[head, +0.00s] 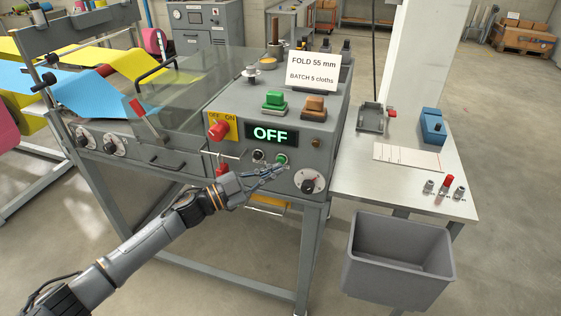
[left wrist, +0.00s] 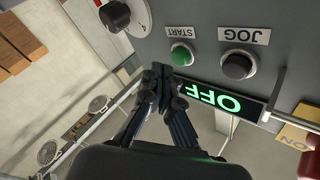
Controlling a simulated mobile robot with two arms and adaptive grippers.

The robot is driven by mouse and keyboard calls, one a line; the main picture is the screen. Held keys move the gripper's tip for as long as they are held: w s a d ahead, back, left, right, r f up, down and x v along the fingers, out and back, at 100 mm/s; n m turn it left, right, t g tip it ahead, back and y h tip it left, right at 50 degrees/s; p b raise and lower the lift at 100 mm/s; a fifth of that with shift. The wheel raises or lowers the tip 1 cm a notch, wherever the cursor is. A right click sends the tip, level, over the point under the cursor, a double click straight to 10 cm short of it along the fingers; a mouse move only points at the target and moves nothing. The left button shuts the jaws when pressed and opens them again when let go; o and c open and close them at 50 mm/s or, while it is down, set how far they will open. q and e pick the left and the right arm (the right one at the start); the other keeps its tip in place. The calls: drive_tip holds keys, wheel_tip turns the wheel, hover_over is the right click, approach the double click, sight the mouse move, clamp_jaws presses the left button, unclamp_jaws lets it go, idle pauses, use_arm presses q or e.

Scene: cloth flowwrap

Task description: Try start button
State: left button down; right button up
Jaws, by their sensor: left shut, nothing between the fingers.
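The green start button (left wrist: 182,55) sits under its START label on the front of the grey machine. It also shows in the head view (head: 282,159). My left gripper (head: 284,169) is shut and empty, its fingertips close to the start button. In the left wrist view its fingertips (left wrist: 164,74) are just beside the button's lower left edge. I cannot tell whether they touch it. The black JOG button (left wrist: 237,65) is beside the start button. The display (head: 271,135) reads OFF in green. My right gripper is not in view.
A red switch (head: 217,131) on a yellow OFF/ON plate is left of the display. A black dial (head: 309,185) is at lower right of the buttons. Larger green and orange buttons are on top of the machine.

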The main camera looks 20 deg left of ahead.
use_arm(q)
drive_tip(key=shift+w, duration=0.15)
drive_tip(key=shift+w, duration=0.3)
drive_tip(key=shift+w, duration=0.5)
idle(0.6)
drive_tip(key=shift+s, duration=0.1)
drive_tip(key=shift+s+p, duration=0.4)
drive_tip(key=shift+s, duration=0.5)
drive_tip(key=shift+s+a+p, duration=0.1)
drive_tip(key=shift+s+p, duration=1.1)
drive_tip(key=shift+s, duration=1.25)
